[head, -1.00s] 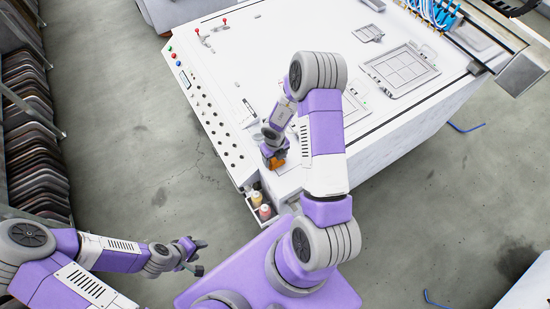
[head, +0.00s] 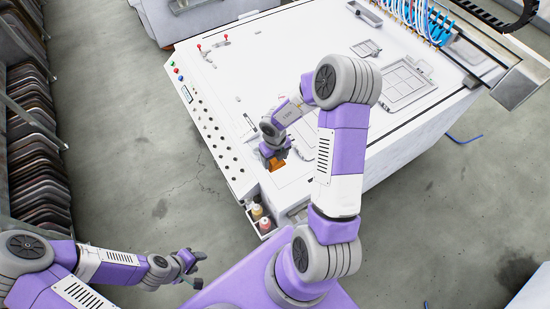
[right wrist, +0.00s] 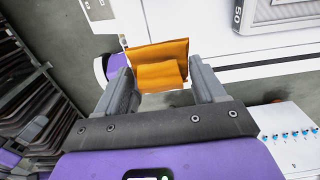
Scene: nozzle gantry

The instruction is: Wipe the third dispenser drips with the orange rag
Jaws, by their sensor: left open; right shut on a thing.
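The orange rag (head: 275,164) is held low over the near left part of the white machine top. In the right wrist view the folded rag (right wrist: 158,65) sits between the two grey fingers of my right gripper (right wrist: 165,88), which is shut on it. I cannot tell whether the rag touches the surface. My left gripper (head: 192,262) is open and empty, over the floor at lower left. Blue tubes (head: 425,22) run down to a gantry at the far right of the machine. Individual dispensers and drips cannot be made out.
The white machine (head: 240,85) has a button panel along its left edge. Framed plates (head: 408,82) lie on its right part. Bottles (head: 258,212) stand in a holder at its near corner. A rack of dark panels (head: 32,150) stands at left. Floor between is clear.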

